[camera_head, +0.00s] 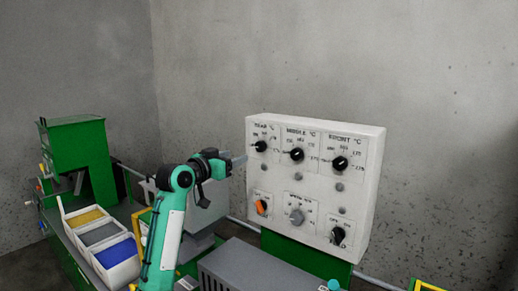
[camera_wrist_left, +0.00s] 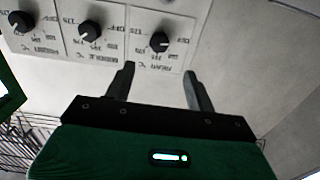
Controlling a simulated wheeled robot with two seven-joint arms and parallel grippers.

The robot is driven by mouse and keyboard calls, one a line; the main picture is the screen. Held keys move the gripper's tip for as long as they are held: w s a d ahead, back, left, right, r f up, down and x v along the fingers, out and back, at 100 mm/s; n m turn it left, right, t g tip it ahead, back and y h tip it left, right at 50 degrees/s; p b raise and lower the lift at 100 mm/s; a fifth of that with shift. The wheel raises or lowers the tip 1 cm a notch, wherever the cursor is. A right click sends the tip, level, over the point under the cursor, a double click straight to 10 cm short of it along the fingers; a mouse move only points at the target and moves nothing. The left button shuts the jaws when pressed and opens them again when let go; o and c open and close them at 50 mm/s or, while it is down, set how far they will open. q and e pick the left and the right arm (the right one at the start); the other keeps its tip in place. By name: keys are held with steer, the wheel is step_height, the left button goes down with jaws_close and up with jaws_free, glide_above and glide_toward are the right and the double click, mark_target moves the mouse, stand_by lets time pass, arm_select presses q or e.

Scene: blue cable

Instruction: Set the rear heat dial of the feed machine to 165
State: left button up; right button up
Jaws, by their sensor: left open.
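The rear heat dial (camera_head: 261,146) is a black round knob at the upper left of the white control panel (camera_head: 285,179), under a label that seems to read REAR °C. Its white mark appears to point left, towards the OFF side; the exact setting is too small to read. In the left wrist view, which is upside down, the rear dial (camera_wrist_left: 159,42) lies beyond and roughly between the fingertips. My left gripper (camera_head: 241,160) is open and empty, just left of the panel and apart from the dial; it also shows in the wrist view (camera_wrist_left: 159,70). My right gripper is not in view.
The middle dial (camera_head: 297,154) and front dial (camera_head: 341,163) sit to the right on the panel. Below are an orange switch (camera_head: 262,207), a grey knob (camera_head: 296,216) and a black knob (camera_head: 338,236). Bins (camera_head: 118,250) and a green machine (camera_head: 80,160) stand left.

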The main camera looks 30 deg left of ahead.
mark_target(259, 148)
arm_select(q)
steer(key=w+p, duration=0.1)
steer(key=w, duration=0.2)
steer(key=w+p, duration=0.1)
steer(key=w, duration=0.3)
steer(key=w+d+p, duration=0.1)
steer(key=w+p, duration=0.1)
steer(key=w, duration=0.2)
steer(key=shift+r, duration=0.1)
steer(key=shift+w, duration=0.8)
steer(key=shift+f, duration=0.2)
steer(key=c, duration=1)
